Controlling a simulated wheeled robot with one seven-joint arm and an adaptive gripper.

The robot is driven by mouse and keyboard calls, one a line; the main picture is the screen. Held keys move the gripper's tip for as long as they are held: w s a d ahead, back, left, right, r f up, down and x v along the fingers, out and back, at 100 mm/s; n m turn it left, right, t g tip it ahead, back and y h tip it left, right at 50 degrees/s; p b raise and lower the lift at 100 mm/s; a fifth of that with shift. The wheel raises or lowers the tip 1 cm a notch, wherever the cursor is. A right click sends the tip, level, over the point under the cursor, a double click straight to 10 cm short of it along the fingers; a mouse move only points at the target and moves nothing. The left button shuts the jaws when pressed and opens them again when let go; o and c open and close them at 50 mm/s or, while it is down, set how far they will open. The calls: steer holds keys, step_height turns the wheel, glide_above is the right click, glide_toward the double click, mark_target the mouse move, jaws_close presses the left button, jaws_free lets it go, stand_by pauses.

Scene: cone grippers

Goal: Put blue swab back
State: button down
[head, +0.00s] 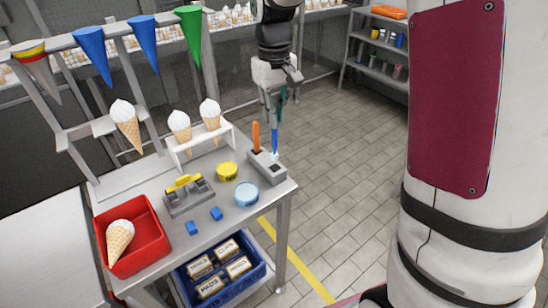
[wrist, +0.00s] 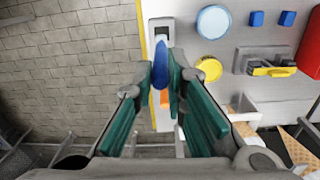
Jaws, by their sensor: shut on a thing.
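The blue swab (head: 275,138) hangs upright from my gripper (head: 275,100), which is shut on its upper part. In the wrist view the blue swab (wrist: 160,72) sits between the two fingertips (wrist: 161,86). Its pale lower end is at the grey holder block (head: 266,168) on the table's right corner. I cannot tell whether that end is inside a hole or just above it. An orange swab (head: 256,135) stands upright in the same block, left of the blue one. The block also shows in the wrist view (wrist: 160,27), partly hidden by the swab and fingers.
A yellow tin (head: 227,171) and a light blue tin (head: 246,195) stand left of the block. A cone rack (head: 202,148) is behind them. A red tray (head: 131,234) holds a cone at the left. The floor (head: 340,150) right of the table is clear.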

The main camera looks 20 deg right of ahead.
mark_target(275, 151)
steer(key=shift+f+p, duration=0.3)
steer(key=shift+f, duration=3.6)
steer(key=c, duration=1.6)
jaws_free()
steer(key=shift+r, duration=0.1)
step_height(275, 151, up, 12)
steer(key=shift+s+a+f+b, duration=0.1)
steer(key=shift+b, duration=0.5)
steer(key=s+r+m+t, duration=0.1)
steer(key=s+r+t, duration=0.1)
steer(key=s, duration=1.1)
steer(key=s+r+m+t, duration=0.1)
steer(key=s+r+t, duration=0.2)
steer(key=s, duration=1)
steer(key=shift+d+r+m, duration=0.2)
steer(key=shift+d+m, duration=0.05)
steer(key=shift+m, duration=0.05)
